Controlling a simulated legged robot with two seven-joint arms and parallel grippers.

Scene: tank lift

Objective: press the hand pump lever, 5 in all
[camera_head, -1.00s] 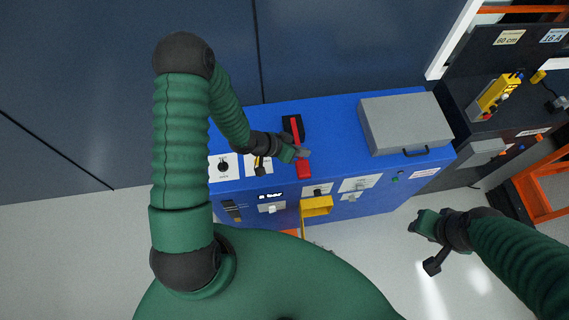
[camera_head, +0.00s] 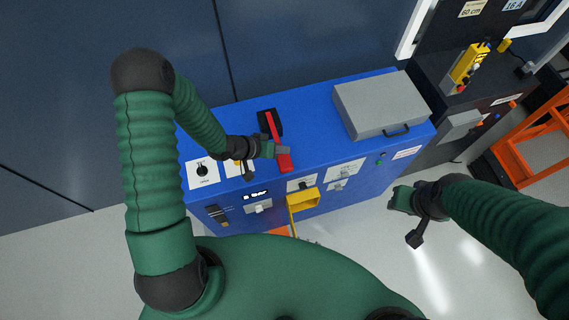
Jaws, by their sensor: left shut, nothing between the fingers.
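The hand pump lever is a red bar (camera_head: 284,161) on a black base (camera_head: 265,120), on top of the blue cabinet (camera_head: 305,108). My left gripper (camera_head: 281,150) is shut and empty, at the lever near its broad red front end. It overlaps the lever in the picture; I cannot tell whether it touches. My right gripper (camera_head: 396,202) hangs over the floor in front of the cabinet, clear of the lever. Its fingers are too small to tell whether it is open or shut.
A grey lidded box (camera_head: 382,104) sits on the cabinet's right end. A yellow bracket (camera_head: 303,199) sticks out of the front. A white dial panel (camera_head: 202,171) is at the left. A dark bench with a yellow device (camera_head: 468,64) and an orange frame (camera_head: 530,140) stand to the right.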

